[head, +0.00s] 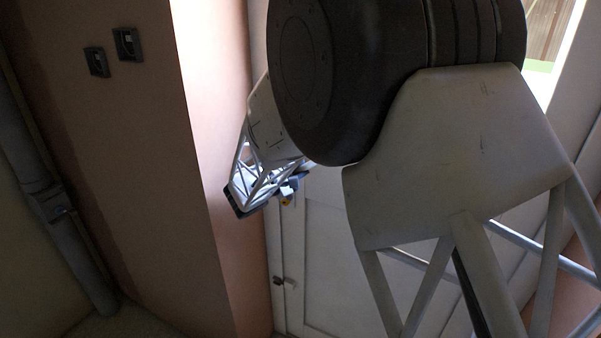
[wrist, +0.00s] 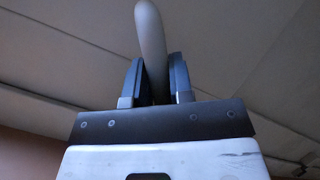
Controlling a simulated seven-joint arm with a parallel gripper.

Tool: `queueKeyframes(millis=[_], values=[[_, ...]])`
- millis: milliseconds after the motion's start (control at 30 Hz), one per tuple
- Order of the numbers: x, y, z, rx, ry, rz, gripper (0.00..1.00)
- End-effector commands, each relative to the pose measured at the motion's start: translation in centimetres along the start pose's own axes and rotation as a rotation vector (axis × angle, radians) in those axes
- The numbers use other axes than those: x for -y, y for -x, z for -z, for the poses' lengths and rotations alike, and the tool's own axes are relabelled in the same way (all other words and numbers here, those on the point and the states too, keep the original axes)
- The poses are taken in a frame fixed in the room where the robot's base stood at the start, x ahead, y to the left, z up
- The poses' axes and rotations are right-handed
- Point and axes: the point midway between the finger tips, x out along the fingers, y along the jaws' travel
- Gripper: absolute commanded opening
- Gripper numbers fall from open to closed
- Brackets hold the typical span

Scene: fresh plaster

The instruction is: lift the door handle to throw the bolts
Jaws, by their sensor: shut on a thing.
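The door handle (wrist: 151,42) is a smooth pale grey bar with a rounded end, seen in the wrist view. My gripper (wrist: 156,66) has one dark finger on each side of the bar and is shut on it. In the head view, the white door (head: 328,255) stands behind my arm, and my lattice wrist reaches toward its left edge. The handle and my fingertips cannot be made out in the head view, so the handle's angle is unclear there.
A pinkish wall (head: 200,170) stands close to the left of my wrist. It carries two small dark switch boxes (head: 127,44). A grey pipe (head: 45,190) runs down the far left. A small dark fitting (head: 278,281) sits low at the door's left edge.

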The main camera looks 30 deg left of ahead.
Motion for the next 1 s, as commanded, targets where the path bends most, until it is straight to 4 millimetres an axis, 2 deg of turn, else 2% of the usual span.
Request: queueKeyframes(millis=[333, 367, 500, 833, 1000], values=[[0.0, 0.0, 0.0, 0.001, 0.004, -0.002, 0.0], [0.0, 0.0, 0.0, 0.001, 0.004, -0.002, 0.24], [-0.1, 0.0, 0.0, 0.001, 0.003, -0.001, 0.46], [-0.1, 0.1, 0.0, 0.001, 0.003, -0.002, 0.46], [-0.1, 1.1, 0.0, 0.0, 0.002, -0.003, 0.46]])
